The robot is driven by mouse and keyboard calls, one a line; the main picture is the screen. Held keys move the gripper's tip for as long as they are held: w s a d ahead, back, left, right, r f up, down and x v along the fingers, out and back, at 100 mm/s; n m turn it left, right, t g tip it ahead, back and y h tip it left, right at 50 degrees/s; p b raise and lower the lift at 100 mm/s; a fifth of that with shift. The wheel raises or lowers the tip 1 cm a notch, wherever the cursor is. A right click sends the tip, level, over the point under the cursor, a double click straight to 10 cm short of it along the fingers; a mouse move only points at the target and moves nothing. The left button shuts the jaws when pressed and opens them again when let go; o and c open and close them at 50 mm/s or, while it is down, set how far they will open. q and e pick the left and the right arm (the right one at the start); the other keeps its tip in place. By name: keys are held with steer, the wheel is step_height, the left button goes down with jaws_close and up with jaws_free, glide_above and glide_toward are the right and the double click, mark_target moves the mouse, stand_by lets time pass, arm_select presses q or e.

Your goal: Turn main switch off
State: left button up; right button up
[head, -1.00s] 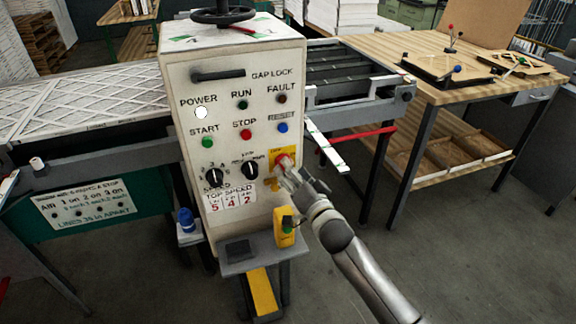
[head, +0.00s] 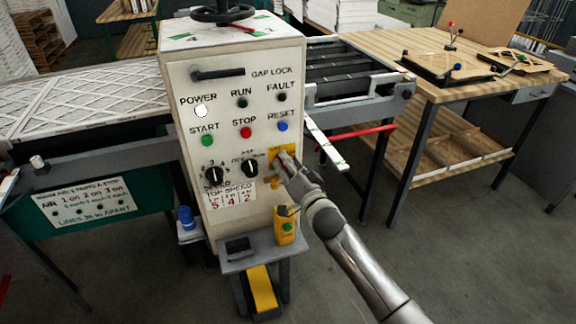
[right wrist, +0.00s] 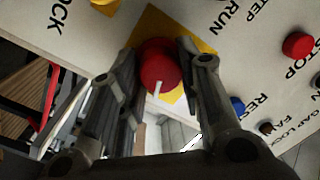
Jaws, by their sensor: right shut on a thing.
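The main switch is a red rotary knob (right wrist: 158,66) with a white pointer mark, on a yellow plate (head: 279,157) at the right of the white control panel. In the right wrist view the plate (right wrist: 160,25) sits tilted behind the knob. My right gripper (head: 284,164) is at the switch, with its fingers on both sides of the knob, shut on it. In the head view the fingers hide most of the knob. The white POWER lamp (head: 201,111) looks bright. My left gripper is not in view.
The panel also bears a red STOP button (head: 246,132), a blue RESET button (head: 283,126), a green START button (head: 207,140) and black dials (head: 250,168). A yellow pendant box (head: 286,226) stands below the switch. A wooden table (head: 440,75) is at the right.

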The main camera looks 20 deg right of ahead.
steer(key=shift+c, duration=0.2)
steer(key=n+p, duration=0.1)
steer(key=n, duration=0.4)
steer(key=n+h+p, duration=0.1)
steer(key=n, duration=0.5)
steer(key=n+p, duration=0.1)
steer(key=n, duration=0.4)
steer(key=shift+a+r+n+g+h, duration=0.15)
steer(key=shift+a+n+g+h, duration=0.15)
steer(key=shift+n+g, duration=0.1)
stand_by(0.5)
steer(key=o, duration=1)
steer(key=shift+o, duration=0.2)
steer(key=shift+s, duration=0.15)
